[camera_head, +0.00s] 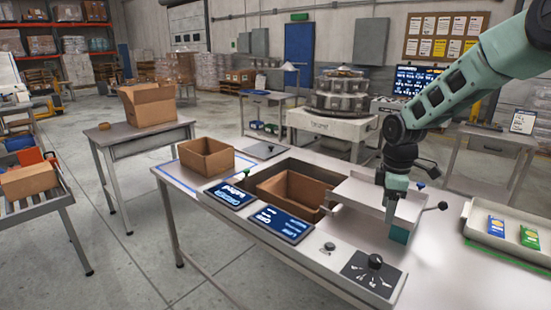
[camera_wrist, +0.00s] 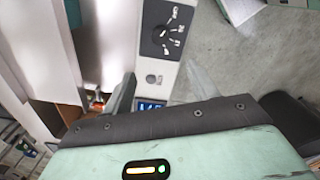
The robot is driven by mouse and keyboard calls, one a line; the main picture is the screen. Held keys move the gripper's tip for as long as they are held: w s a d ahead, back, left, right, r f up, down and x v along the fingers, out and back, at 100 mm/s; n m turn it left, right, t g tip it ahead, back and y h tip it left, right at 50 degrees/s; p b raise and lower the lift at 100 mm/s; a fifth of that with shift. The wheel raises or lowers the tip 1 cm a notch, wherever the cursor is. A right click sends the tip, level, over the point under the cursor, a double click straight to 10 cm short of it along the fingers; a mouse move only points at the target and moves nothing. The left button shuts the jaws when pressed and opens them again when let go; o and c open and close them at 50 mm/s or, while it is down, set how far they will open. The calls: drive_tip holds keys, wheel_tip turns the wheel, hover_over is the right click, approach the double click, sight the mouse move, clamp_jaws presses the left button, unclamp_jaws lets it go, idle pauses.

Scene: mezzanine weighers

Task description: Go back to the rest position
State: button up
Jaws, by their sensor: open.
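My gripper (camera_head: 391,212) hangs pointing down from my green arm, over the right part of the weigher table beside a white tray (camera_head: 360,194). It is open, and nothing shows held between its fingers. A small teal patch shows just below it in the head view; I cannot tell whether it is part of the gripper. The wrist view shows a dark finger and my green hand casing, with the weigher's control strip (camera_wrist: 180,75) in front of them.
An open carton (camera_head: 300,205) sits in the table recess, with another carton (camera_head: 206,158) at the left. Two screens (camera_head: 230,195) and a knob panel (camera_head: 367,279) line the front edge. A tray with packets (camera_head: 490,228) is at right. Open floor (camera_head: 120,260) lies at left.

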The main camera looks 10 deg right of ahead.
drive_tip(key=s+a+r+m, duration=0.1)
drive_tip(key=s+a+r, duration=0.1)
drive_tip(key=s+a, duration=0.6)
drive_tip(key=s+a+r+m, duration=0.15)
drive_tip(key=s+a, duration=0.25)
drive_tip(key=a, duration=0.8)
drive_tip(key=s+a+m, duration=0.1)
drive_tip(key=s+a, duration=0.2)
drive_tip(key=s, duration=0.6)
drive_tip(key=s+a+r+m, duration=0.1)
drive_tip(key=s+a, duration=0.2)
drive_tip(key=s, duration=0.6)
drive_tip(key=shift+s+r+y, duration=0.2)
drive_tip(key=shift+s+y, duration=0.1)
drive_tip(key=shift+a, duration=0.1)
